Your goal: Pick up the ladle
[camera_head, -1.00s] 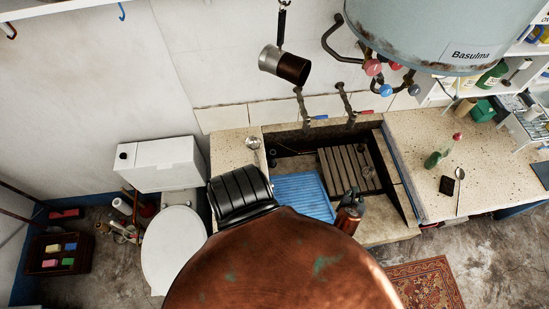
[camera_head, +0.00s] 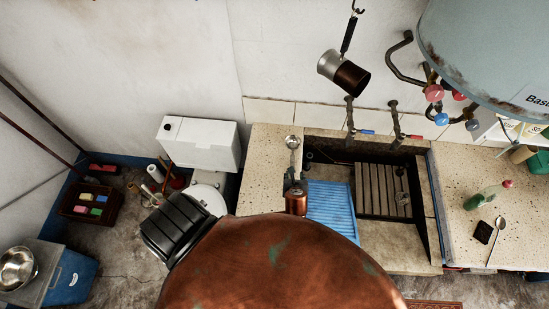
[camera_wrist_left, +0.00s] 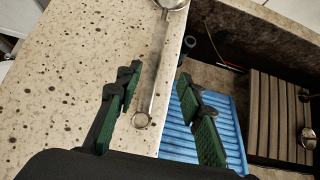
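The ladle (camera_head: 292,142) is metal and lies on the speckled stone counter left of the basin. Its bowl points to the wall and its thin handle runs toward me. In the left wrist view the ladle (camera_wrist_left: 154,75) runs from the bowl at the top edge to a small ring end. My left gripper (camera_head: 294,181) is at the handle end of the ladle. In the left wrist view the fingers of this gripper (camera_wrist_left: 157,82) are open, one on each side of the handle, with gaps visible. My right gripper is not in view.
A blue ribbed tray (camera_head: 331,212) and a slatted wooden rack (camera_head: 381,190) lie in the trough right of the ladle. A green bottle (camera_head: 482,198) and a spoon (camera_head: 497,236) are on the right counter.

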